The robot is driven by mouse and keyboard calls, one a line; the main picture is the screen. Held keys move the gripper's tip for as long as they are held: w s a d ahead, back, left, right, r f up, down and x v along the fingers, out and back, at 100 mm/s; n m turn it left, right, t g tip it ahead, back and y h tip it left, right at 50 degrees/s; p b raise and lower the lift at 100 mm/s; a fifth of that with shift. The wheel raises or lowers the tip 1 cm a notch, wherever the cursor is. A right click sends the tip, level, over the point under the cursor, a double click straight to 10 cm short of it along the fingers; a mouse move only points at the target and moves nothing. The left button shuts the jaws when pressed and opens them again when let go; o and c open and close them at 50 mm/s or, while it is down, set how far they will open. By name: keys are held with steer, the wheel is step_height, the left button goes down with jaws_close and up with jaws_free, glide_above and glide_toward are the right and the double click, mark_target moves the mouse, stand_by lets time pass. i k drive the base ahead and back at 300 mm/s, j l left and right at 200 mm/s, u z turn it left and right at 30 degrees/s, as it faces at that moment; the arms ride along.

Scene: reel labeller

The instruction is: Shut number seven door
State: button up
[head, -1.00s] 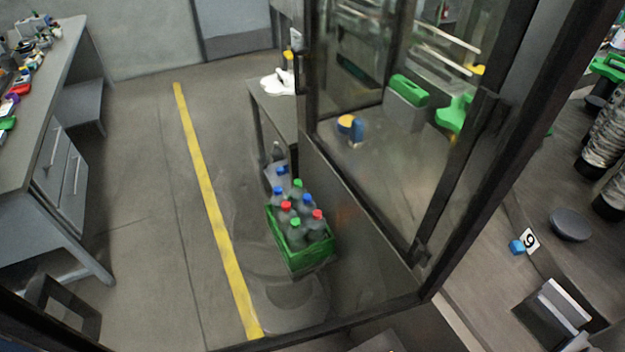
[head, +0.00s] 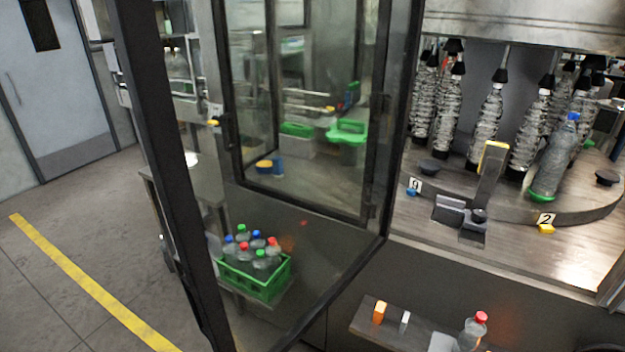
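A glass door with a dark frame (head: 172,190) stands open in the foreground of the head view, swung out from the machine. Its glass runs from the frame's near upright to another dark upright (head: 402,120) by the machine opening. A second dark-framed glass panel (head: 228,130) shows behind it. I see no number seven on any door, so I cannot tell which one bears it. My gripper is not in view.
A green crate of bottles (head: 255,282) shows through the glass. The open machine holds several bottles on a round table (head: 470,190), with tags 9 (head: 415,185) and 2 (head: 546,219). A low shelf (head: 365,325) carries a red-capped bottle (head: 472,330). Floor by the yellow line (head: 85,280) is clear.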

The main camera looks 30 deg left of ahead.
mark_target(135, 30)
steer(key=k+j+z, duration=0.1)
steer(key=j, duration=0.3)
steer(key=k+j+z, duration=0.1)
steer(key=j, duration=0.3)
steer(key=k+j+z, duration=0.1)
steer(key=j, duration=0.3)
steer(key=k+j+z, duration=0.1)
steer(key=k+j, duration=0.2)
steer(key=k+j+z, duration=0.1)
steer(key=j, duration=0.35)
steer(key=k+j+z, duration=0.1)
steer(key=k+j, duration=0.15)
steer(key=j, duration=0.5)
steer(key=i+l, duration=0.15)
steer(key=i, duration=0.15)
steer(key=i+l, duration=0.15)
steer(key=i+z, duration=0.05)
steer(key=i, duration=0.05)
